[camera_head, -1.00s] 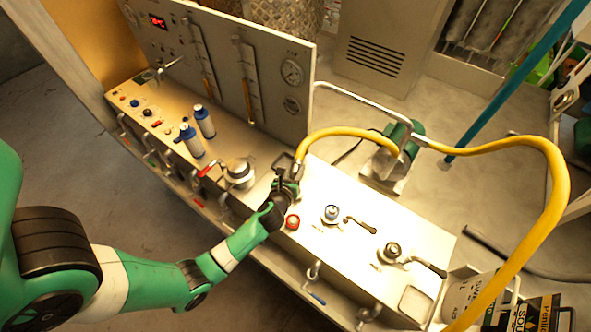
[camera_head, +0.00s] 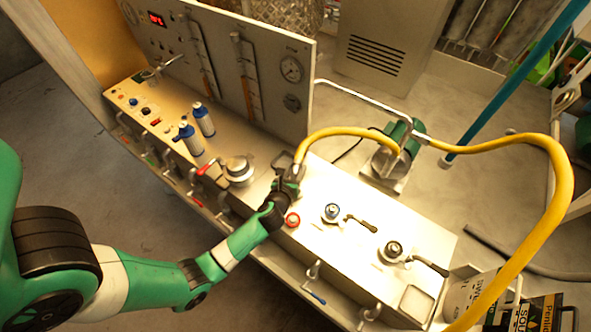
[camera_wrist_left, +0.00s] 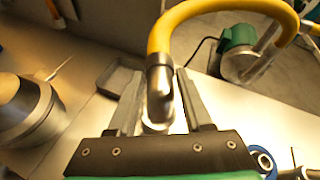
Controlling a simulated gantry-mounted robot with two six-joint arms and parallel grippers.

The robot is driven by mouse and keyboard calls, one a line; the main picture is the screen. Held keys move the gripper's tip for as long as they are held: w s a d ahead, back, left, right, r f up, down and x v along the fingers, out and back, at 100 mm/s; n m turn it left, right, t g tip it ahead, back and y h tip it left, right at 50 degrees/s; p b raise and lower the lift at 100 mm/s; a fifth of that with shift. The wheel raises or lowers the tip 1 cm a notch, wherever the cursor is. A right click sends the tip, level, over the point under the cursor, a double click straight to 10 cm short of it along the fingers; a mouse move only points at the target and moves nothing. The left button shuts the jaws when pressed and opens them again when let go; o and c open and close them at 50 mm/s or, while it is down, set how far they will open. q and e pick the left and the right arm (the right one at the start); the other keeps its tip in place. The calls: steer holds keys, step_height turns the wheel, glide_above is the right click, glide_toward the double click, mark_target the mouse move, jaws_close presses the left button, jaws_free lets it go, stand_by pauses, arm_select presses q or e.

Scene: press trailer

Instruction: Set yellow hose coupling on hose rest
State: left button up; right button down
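The yellow hose coupling is the metal end (camera_head: 298,170) of the yellow hose (camera_head: 340,132), over the middle of the bench top. My left gripper (camera_head: 286,186) is at the coupling. In the left wrist view the coupling (camera_wrist_left: 159,82) stands between the two fingers of my left gripper (camera_wrist_left: 160,85), close to both. I cannot tell whether the fingers press on it. The coupling's lower end is partly hidden. A shallow grey tray (camera_wrist_left: 121,79) lies just left of the fingers; I cannot tell whether it is the hose rest. My right gripper is not in view.
A silver round fitting (camera_head: 240,170) stands left of my gripper. A red knob (camera_head: 292,220) and valves with black levers (camera_head: 393,250) are to its right. The gauge panel (camera_head: 240,60) rises behind.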

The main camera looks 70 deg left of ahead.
arm_select(q)
steer(key=shift+p+v, duration=0.9)
steer(key=shift+v, duration=0.4)
steer(key=shift+p+v, duration=0.75)
steer(key=shift+v, duration=0.8)
steer(key=shift+p+v, duration=1.15)
steer(key=shift+v, duration=1.55)
